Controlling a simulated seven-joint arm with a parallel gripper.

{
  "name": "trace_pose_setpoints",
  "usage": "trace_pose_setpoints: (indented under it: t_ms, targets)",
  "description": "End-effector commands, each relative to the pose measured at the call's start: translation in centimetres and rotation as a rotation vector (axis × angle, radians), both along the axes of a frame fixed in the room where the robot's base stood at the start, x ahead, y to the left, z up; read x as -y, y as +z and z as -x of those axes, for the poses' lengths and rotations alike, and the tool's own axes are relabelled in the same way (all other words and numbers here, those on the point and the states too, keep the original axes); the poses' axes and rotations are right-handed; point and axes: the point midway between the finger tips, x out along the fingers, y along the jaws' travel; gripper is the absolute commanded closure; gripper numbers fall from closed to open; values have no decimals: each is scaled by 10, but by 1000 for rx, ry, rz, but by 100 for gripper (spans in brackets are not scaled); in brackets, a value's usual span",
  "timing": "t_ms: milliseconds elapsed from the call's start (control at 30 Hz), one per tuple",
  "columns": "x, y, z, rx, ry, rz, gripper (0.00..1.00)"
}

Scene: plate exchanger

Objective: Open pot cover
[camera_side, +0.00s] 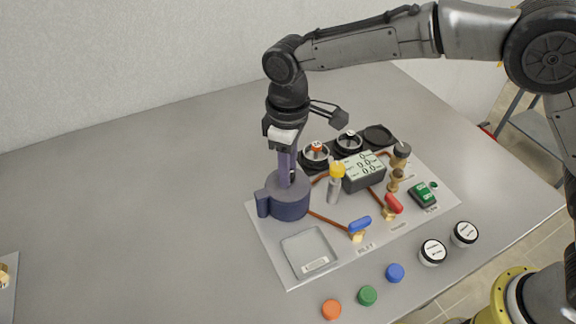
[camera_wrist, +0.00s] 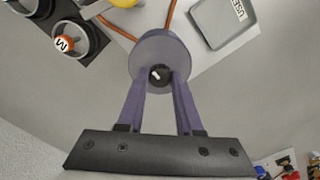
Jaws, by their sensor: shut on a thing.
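A dark blue-purple pot (camera_side: 289,207) stands on the left part of the grey panel in the side view, with a block-like bulge on its left side. My gripper (camera_side: 290,183) points straight down over the pot's top, its purple fingers closed at the middle of it. In the wrist view, my gripper (camera_wrist: 160,77) has its fingertips on either side of a small dark knob at the centre of a round grey-purple cover (camera_wrist: 158,43). The fingers hide part of the knob. The cover appears to sit on the pot; I cannot make out a gap between them.
A square grey tray (camera_side: 311,252) lies in front. Orange, green and blue caps lie near the front edge.

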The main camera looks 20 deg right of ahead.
Motion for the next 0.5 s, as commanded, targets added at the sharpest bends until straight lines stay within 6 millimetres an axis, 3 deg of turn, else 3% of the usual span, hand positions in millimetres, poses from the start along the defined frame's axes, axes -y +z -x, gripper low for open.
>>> trace_pose_setpoints:
  t_ms: [500]
  targets:
    - [0, 1, 0, 0, 0, 0, 100]
